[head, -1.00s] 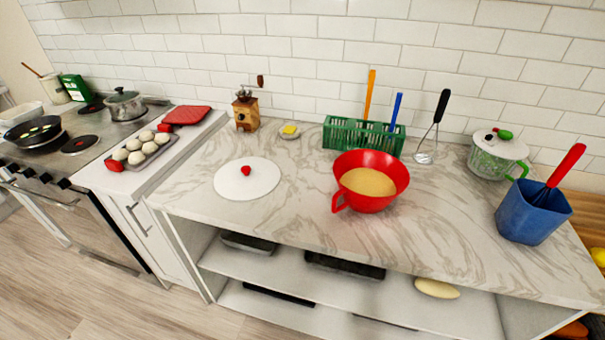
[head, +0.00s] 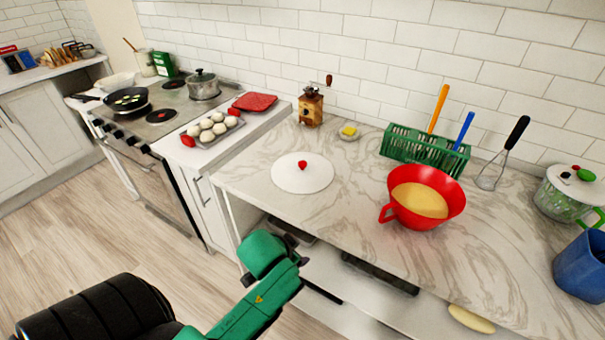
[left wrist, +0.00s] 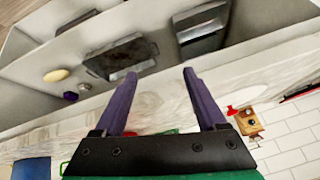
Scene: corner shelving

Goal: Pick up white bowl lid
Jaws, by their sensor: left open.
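The white bowl lid (head: 302,175) is a flat white disc with a red knob, lying on the marble counter. It also shows at the right of the left wrist view (left wrist: 240,97), partly hidden by a finger. My left gripper (head: 292,250) is in front of the counter's front edge, below the lid in the head view and apart from it. Its two purple fingers (left wrist: 159,75) are spread with nothing between them in the left wrist view. My right gripper is not in view.
A red bowl (head: 432,176) with yellow contents stands right of the lid, before a green rack (head: 400,147). A wooden grinder (head: 311,108) and a small dish (head: 349,134) are behind. Open shelves (head: 350,288) hold dark trays under the counter. Counter around the lid is clear.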

